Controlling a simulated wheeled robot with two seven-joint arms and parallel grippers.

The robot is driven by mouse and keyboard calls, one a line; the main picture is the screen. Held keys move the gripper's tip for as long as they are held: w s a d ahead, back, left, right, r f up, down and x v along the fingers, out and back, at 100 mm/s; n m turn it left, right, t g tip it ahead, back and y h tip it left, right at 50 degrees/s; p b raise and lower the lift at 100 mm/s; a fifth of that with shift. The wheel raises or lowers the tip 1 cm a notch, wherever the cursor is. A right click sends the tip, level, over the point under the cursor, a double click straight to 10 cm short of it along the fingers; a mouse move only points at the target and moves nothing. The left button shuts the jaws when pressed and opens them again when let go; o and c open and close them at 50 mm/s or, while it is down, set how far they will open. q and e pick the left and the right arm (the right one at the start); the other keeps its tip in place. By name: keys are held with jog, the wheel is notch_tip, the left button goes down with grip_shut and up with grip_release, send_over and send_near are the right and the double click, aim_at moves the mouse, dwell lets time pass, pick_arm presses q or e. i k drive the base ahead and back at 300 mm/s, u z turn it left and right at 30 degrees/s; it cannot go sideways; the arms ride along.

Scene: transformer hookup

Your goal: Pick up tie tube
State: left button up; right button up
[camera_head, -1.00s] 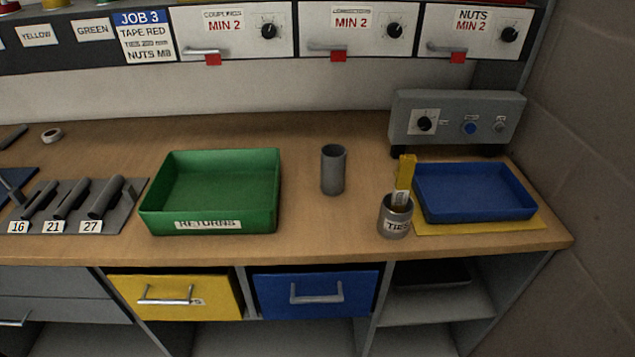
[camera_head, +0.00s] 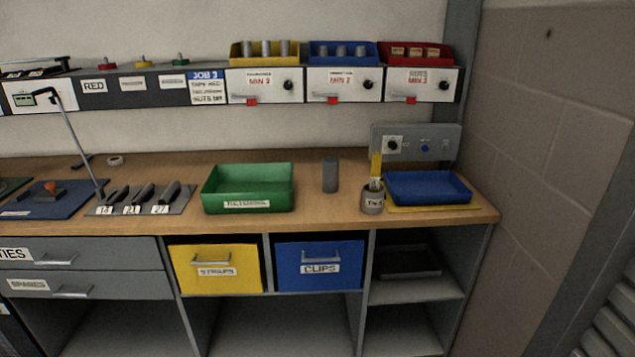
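The tie tube is a short grey cup with a label that seems to read TIES (camera_head: 372,202). It stands upright on the wooden bench at the right, just left of the blue tray. A yellow strip with a pale label (camera_head: 376,166) sticks up out of it. A taller plain grey cylinder (camera_head: 330,175) stands to its left, apart from it. Neither of my grippers shows in the head view.
A green RETURNS tray (camera_head: 247,209) and a blue tray (camera_head: 428,201) on a yellow mat stand on the bench (camera_head: 310,222). A grey control box (camera_head: 417,143) stands behind. Yellow (camera_head: 216,283) and blue (camera_head: 318,279) drawers sit below. Bench between the green tray and tie tube is mostly clear.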

aim_at(331, 165)
jog(key=u, duration=0.65)
jog(key=i, duration=0.6)
jog(key=u, duration=0.5)
